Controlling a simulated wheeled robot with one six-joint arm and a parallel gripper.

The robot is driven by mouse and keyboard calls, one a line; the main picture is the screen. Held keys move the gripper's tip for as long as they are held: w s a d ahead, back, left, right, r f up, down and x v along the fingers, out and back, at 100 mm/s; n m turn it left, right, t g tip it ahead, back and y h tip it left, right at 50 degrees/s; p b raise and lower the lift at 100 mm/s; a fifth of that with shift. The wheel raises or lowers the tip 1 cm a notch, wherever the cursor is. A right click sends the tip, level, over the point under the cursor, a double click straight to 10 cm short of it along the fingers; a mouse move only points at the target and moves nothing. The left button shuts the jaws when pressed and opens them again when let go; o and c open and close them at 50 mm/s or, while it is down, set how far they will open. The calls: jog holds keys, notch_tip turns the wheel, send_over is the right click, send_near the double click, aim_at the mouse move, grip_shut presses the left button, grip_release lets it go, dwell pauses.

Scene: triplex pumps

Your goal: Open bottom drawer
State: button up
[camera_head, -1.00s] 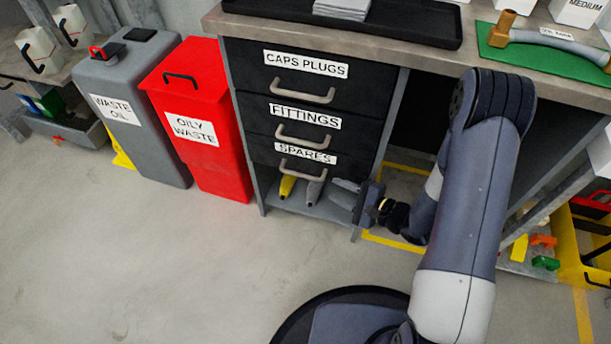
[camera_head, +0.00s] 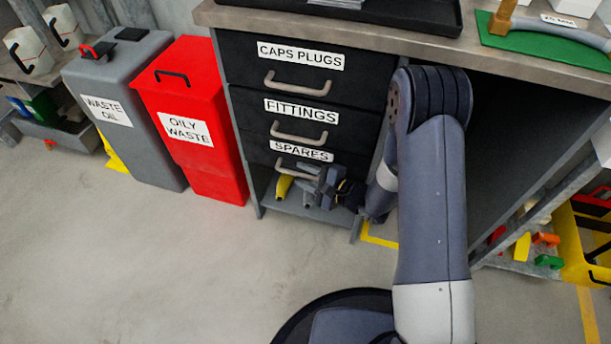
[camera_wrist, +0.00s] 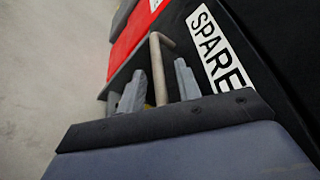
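The bottom drawer (camera_head: 262,152), labelled SPARES, is shut in the grey bench cabinet. Its beige bar handle (camera_head: 284,168) is partly covered by my gripper (camera_head: 308,180). In the wrist view the handle (camera_wrist: 160,68) shows between the two grey fingers of my gripper (camera_wrist: 157,85). The fingers stand apart, one on each side of the handle in the picture, and I see no clear contact. The SPARES label (camera_wrist: 218,48) is just right of the fingers. How deep the handle sits between them is hard to tell.
The CAPS PLUGS drawer (camera_head: 250,65) and FITTINGS drawer (camera_head: 250,110) above are shut. A yellow object (camera_head: 284,187) and a grey one lie on the shelf below. The red OILY WASTE bin (camera_head: 215,165) stands close left. The floor (camera_head: 180,260) in front is clear.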

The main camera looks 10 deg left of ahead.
grip_shut()
jog(key=shift+s, duration=0.15)
dwell(0.4)
